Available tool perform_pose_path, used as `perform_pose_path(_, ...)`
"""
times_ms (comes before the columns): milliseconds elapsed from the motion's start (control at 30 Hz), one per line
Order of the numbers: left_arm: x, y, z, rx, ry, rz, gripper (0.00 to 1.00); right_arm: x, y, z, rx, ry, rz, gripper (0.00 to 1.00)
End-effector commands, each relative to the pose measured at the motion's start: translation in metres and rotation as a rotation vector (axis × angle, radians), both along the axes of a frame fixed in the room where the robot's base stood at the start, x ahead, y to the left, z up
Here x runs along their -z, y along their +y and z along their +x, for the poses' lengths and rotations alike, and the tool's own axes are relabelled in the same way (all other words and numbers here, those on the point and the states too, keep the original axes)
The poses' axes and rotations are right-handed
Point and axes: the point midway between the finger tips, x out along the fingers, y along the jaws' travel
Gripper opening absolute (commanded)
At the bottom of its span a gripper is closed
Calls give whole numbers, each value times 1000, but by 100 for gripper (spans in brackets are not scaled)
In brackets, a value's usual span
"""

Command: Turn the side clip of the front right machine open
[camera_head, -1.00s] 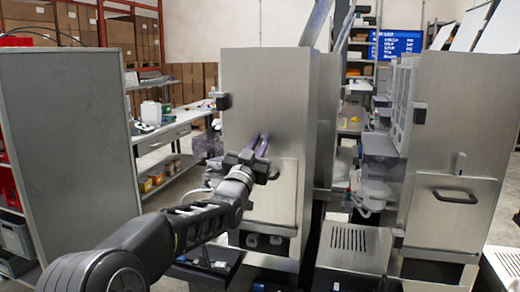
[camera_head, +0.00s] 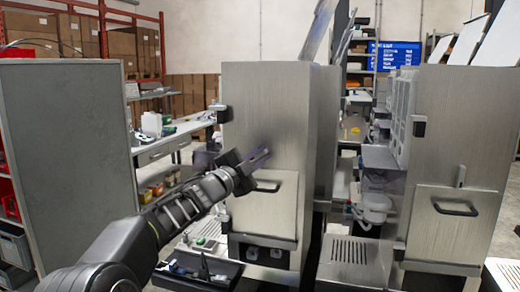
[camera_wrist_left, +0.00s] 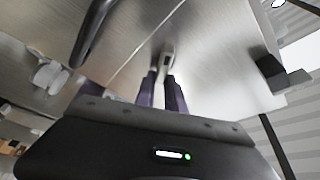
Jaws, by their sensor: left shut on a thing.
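The steel machine in the middle of the head view (camera_head: 265,95) has a lower door with a dark bar handle (camera_head: 268,186); the handle also shows in the wrist view (camera_wrist_left: 92,30). My left gripper (camera_head: 262,156) is at this machine's front, just above the handle, its purple fingers tilted up to the right. In the wrist view the fingers (camera_wrist_left: 163,88) are shut on a small grey clip (camera_wrist_left: 167,60) by the door's upper seam. In the head view the fingers hide this clip, so its exact angle is unclear. My right gripper is not in view.
Another steel machine (camera_head: 465,120) stands at the right, with a similar clip (camera_head: 460,176) and handle. A black block (camera_head: 221,114) sticks out at the middle machine's left edge. A grey panel (camera_head: 65,150) stands at the left. A dark tray (camera_head: 200,268) lies below my arm.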

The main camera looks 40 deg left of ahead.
Motion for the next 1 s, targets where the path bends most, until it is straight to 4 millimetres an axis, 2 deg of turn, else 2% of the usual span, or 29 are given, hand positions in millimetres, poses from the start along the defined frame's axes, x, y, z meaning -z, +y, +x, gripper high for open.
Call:
perform_pose_path(33,-6,1,0,-1,15,42,0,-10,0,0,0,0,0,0)
perform_pose_path(100,-6,1,0,-1,38,105,0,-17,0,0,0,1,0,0)
perform_pose_path(400,-5,0,0,0,123,348,0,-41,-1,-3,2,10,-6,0)
perform_pose_path(700,-2,0,0,1,171,491,0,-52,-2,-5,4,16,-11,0)
perform_pose_path(1000,0,0,0,1,182,524,0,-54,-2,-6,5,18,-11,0)
